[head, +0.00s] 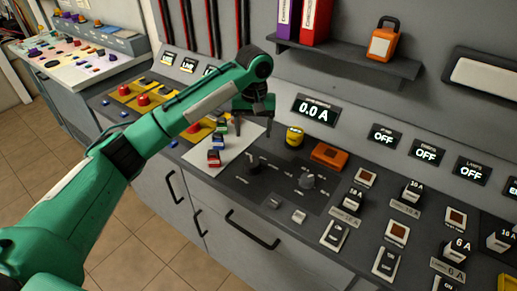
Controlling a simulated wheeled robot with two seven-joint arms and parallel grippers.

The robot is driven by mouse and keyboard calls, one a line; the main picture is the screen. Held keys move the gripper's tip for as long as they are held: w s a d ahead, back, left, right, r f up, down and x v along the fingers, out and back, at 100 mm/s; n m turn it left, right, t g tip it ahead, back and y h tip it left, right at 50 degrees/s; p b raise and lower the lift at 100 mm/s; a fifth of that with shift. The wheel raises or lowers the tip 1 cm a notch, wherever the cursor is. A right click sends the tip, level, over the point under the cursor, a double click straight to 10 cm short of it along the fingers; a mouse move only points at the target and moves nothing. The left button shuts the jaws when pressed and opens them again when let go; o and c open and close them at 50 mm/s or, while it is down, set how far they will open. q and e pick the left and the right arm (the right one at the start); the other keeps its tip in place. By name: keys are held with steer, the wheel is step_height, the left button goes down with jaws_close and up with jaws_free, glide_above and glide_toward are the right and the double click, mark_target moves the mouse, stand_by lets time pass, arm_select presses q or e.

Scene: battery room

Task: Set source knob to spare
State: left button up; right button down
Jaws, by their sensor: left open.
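My left gripper (253,129) is at the end of the green arm that comes in from the left. It points down, open and empty, above the counter near a white sheet. Below and to its right is a dark panel with a dark knob (252,162) and a grey knob (307,181), each with small markings around it. The lettering is too small to read, so I cannot tell which is the source knob or where it points. The gripper is apart from both knobs. My right gripper is not in view.
Coloured blocks (214,157) lie on the white sheet (232,148). A yellow round object (294,136) and an orange block (329,155) sit behind the panel. Switches (335,235) fill the right. A display (315,109) reads 0.0 A. A shelf (350,60) hangs above.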

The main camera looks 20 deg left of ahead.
arm_select(q)
glide_above(252, 162)
step_height(252, 162, down, 4)
steer(key=shift+f+p, duration=0.25)
steer(key=shift+p, duration=0.05)
step_height(252, 162, down, 4)
steer(key=shift+w+r, duration=0.1)
steer(key=shift+w, duration=0.05)
step_height(252, 162, down, 4)
steer(key=shift+r+p, duration=0.2)
steer(key=shift+p, duration=0.15)
steer(key=shift+f, duration=0.5)
steer(key=c, duration=1)
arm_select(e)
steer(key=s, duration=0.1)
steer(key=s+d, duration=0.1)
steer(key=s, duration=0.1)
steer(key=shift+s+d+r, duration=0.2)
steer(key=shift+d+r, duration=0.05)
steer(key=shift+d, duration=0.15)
